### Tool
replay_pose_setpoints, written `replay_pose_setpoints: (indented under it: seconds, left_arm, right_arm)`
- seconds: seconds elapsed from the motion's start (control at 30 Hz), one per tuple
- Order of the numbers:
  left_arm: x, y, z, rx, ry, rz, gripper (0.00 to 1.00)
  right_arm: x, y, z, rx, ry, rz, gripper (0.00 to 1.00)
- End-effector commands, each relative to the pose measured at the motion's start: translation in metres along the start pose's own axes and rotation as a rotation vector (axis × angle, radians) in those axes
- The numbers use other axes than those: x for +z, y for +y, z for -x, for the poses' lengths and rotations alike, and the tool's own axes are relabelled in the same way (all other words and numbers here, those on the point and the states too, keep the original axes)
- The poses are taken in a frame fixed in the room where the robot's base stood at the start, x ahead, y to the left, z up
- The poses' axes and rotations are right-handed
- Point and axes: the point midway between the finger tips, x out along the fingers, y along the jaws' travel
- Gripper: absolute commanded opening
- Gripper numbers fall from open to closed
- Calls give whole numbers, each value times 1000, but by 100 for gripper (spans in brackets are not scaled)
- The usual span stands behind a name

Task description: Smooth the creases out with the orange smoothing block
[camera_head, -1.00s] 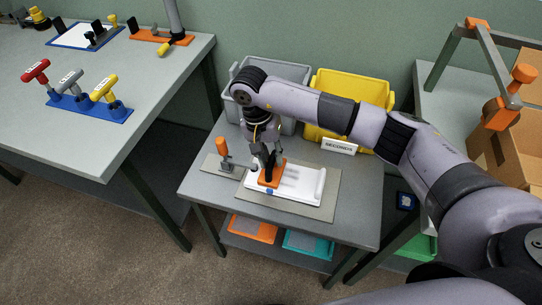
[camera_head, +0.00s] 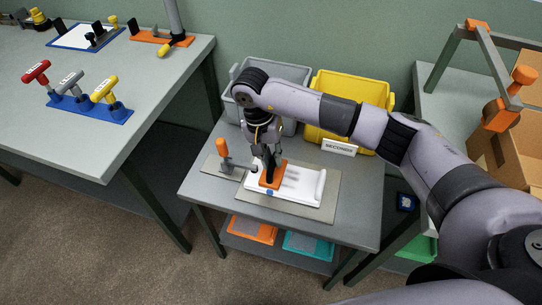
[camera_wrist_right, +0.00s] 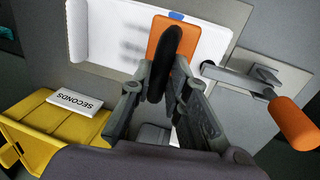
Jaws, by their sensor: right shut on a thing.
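The orange smoothing block (camera_head: 273,174) rests on the left end of the white fabric piece (camera_head: 300,186). The fabric lies on a grey board (camera_head: 318,212) and has several dark crease marks right of the block. My right gripper (camera_head: 270,166) is over the block and shut on its dark handle. In the right wrist view the block (camera_wrist_right: 172,38) sits between the fingertips, near a blue mark on the fabric's edge. The creases show beside it on the white fabric (camera_wrist_right: 95,35). My left gripper is out of view.
An orange-handled lever (camera_head: 223,150) stands just left of the fabric. Behind are a grey bin (camera_head: 290,72), a yellow bin (camera_head: 350,88) and a "SECONDS" sign (camera_head: 339,147). Orange (camera_head: 252,230) and teal (camera_head: 308,245) trays sit on the shelf below.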

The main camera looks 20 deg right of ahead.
Motion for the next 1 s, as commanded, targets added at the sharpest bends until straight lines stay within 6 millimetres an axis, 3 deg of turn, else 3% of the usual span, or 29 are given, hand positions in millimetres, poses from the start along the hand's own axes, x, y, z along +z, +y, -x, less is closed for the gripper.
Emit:
replay_pose_setpoints:
  seconds: [0.3,0.5,0.83,1.0]
  left_arm:
    - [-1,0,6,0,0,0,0]
    - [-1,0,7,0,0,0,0]
    - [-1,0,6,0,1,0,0]
    - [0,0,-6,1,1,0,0]
  right_arm:
    - [-1,35,-8,5,0,-3,0]
    - [0,47,-12,5,-1,-1,0]
    - [1,46,-12,5,-2,0,0]
    - [0,30,-11,3,0,1,0]
